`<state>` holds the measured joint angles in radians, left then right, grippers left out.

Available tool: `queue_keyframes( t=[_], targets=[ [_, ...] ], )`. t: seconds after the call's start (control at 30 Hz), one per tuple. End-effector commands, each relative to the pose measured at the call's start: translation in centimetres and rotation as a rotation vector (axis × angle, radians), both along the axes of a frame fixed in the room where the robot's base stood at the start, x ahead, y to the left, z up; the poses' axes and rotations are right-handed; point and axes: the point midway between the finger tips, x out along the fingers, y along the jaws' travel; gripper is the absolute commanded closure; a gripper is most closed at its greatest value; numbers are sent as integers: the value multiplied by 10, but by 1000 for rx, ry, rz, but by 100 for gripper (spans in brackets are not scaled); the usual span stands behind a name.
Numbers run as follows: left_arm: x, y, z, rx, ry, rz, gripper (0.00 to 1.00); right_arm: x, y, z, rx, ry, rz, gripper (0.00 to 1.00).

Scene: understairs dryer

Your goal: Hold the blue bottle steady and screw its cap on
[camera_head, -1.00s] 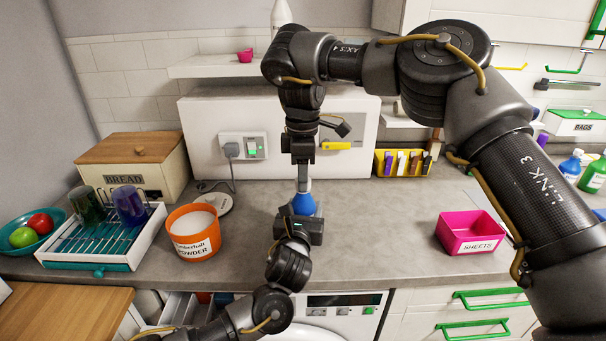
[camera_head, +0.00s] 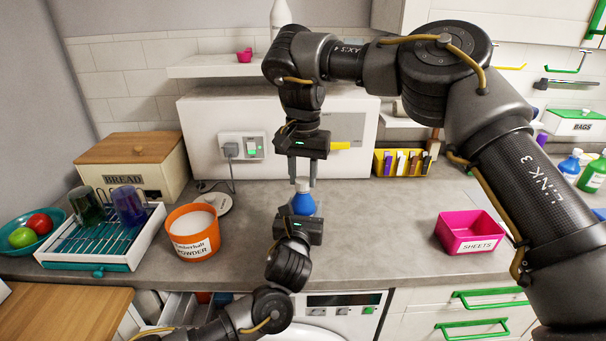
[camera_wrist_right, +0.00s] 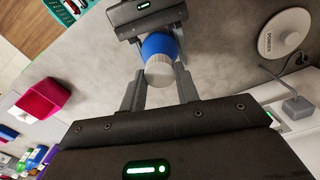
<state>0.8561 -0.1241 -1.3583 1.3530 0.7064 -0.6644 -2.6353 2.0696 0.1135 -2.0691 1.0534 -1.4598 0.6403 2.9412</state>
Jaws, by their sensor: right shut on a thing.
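The blue bottle (camera_head: 303,204) stands upright on the grey counter near its front edge, with a whitish cap (camera_head: 303,186) at its top. My left gripper (camera_head: 300,215) comes from the front and is shut around the bottle's body, hiding its lower part. My right gripper (camera_head: 302,178) points straight down from above, its two fingers either side of the cap and shut on it. In the right wrist view the ribbed cap (camera_wrist_right: 159,72) sits between the fingertips, in line with the blue bottle (camera_wrist_right: 158,45). Whether the thread is engaged cannot be seen.
An orange powder tub (camera_head: 193,232) stands left of the bottle, its round lid (camera_head: 217,203) lying behind it. A dish rack (camera_head: 100,240) is further left. A pink box (camera_head: 469,233) stands to the right. The counter between bottle and pink box is clear.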

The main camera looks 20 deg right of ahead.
Motion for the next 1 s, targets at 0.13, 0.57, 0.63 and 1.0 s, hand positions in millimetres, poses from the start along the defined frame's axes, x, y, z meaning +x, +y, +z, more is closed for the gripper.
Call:
queue_keyframes(
  t=[0.13,0.57,0.63,1.0],
  targets=[
    [0,0,0,-1,0,-1,100,1,-1,1,-1,-4,-1,90],
    [0,0,0,-1,0,0,100,0,0,0,0,-1,3,47],
    [0,0,0,-1,0,0,100,0,0,3,-1,-2,3,47],
    [0,0,0,0,0,0,100,0,0,42,-2,-2,2,47]
  ],
)
